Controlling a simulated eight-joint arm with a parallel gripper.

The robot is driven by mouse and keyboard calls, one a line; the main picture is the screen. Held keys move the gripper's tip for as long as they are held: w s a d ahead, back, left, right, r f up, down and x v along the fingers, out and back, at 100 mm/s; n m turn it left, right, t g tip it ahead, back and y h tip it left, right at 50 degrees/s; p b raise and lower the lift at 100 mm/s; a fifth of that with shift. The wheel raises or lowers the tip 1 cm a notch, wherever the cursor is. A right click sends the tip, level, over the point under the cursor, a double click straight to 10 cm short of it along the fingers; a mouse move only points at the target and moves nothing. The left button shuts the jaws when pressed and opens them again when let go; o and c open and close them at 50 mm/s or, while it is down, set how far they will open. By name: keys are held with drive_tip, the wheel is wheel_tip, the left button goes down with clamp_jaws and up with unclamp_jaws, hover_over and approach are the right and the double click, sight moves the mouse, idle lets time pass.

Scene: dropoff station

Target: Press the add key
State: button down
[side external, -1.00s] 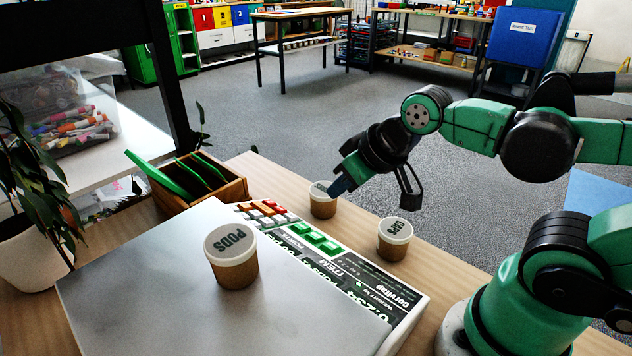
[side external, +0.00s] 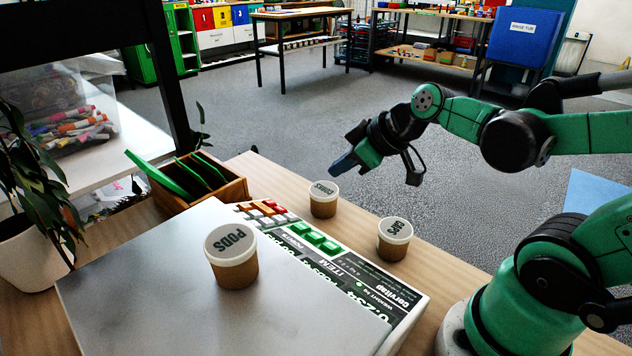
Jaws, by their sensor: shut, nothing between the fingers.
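The scale's key panel (side external: 290,226) runs along the far right edge of its flat grey plate (side external: 150,285). It has green keys (side external: 313,236) and a cluster of red, orange and white keys (side external: 262,211). The key labels are too small to read, so I cannot tell which is the add key. My gripper (side external: 335,171) is shut and empty. It hangs in the air above the cup with a label on its lid (side external: 323,199), beyond the key panel and apart from the keys.
The PODS cup (side external: 232,262) stands on the plate near the keys. The CAPS cup (side external: 394,240) stands on the table (side external: 440,270) right of the panel. A wooden box (side external: 232,190) with green dividers stands behind the plate, left of the keys. A potted plant (side external: 25,250) is at far left.

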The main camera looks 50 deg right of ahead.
drive_tip(key=shift+a+f, duration=0.6)
drive_tip(key=shift+f, duration=0.75)
drive_tip(key=shift+a+f, duration=0.6)
drive_tip(key=shift+f, duration=0.75)
drive_tip(key=shift+a+f, duration=0.6)
drive_tip(key=shift+f, duration=0.75)
drive_tip(key=shift+d+r, duration=0.35)
drive_tip(key=shift+r, duration=0.4)
drive_tip(key=shift+d+r, duration=0.3)
drive_tip(key=shift+r, duration=0.5)
drive_tip(key=shift+d+r, duration=0.35)
drive_tip(key=shift+r, duration=0.4)
drive_tip(key=s+a+r+m, duration=0.1)
drive_tip(key=s+a+r+m+g, duration=0.1)
drive_tip(key=s+r+m, duration=0.1)
drive_tip(key=shift+a+r+g+h, duration=0.1)
drive_tip(key=shift+a+g+h, duration=0.1)
drive_tip(key=shift+g+h, duration=0.15)
